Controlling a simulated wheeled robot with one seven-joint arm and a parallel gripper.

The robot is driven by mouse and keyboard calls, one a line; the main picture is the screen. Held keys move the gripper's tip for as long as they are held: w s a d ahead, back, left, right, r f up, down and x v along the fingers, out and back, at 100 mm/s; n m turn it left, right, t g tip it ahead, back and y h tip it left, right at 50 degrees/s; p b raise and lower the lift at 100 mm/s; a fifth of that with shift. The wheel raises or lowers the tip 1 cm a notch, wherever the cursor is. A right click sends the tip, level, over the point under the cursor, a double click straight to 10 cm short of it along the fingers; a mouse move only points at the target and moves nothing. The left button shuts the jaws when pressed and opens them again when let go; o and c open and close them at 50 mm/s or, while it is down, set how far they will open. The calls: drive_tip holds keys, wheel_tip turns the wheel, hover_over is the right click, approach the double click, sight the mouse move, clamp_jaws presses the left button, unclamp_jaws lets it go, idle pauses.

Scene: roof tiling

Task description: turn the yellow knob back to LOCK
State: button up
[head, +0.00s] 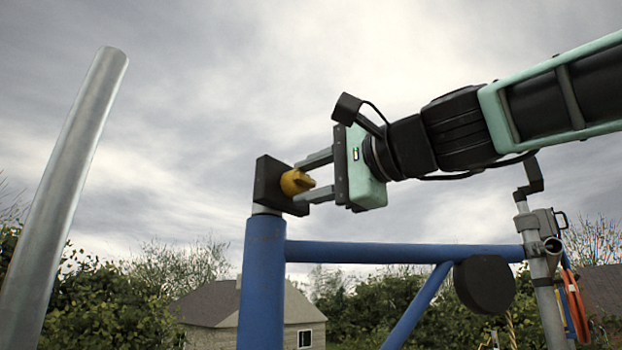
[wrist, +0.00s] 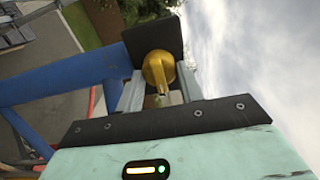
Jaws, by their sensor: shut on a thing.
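The yellow knob (head: 294,182) sits on the face of a black square plate (head: 270,178) on top of the blue post. My gripper (head: 314,178) comes in from the right, with one finger above the knob and one below it in the head view. In the wrist view the knob (wrist: 158,70) lies between the two fingers of my gripper (wrist: 160,92), in front of the black plate (wrist: 153,35). My gripper is shut on the knob. No LOCK mark can be read in either view, so the knob's setting cannot be told.
A blue frame (head: 400,252) with a round black disc (head: 484,285) runs below my arm. A grey metal pole (head: 70,180) leans at the left. A grey post (head: 540,275) with an orange hose (head: 574,303) stands at the right. Open sky surrounds the knob above.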

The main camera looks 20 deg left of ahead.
drive_tip(key=o, duration=1)
drive_tip(key=shift+d, duration=0.1)
drive_tip(key=shift+b+v, duration=3.85)
drive_tip(key=shift+v, duration=4.8)
drive_tip(key=shift+f, duration=0.1)
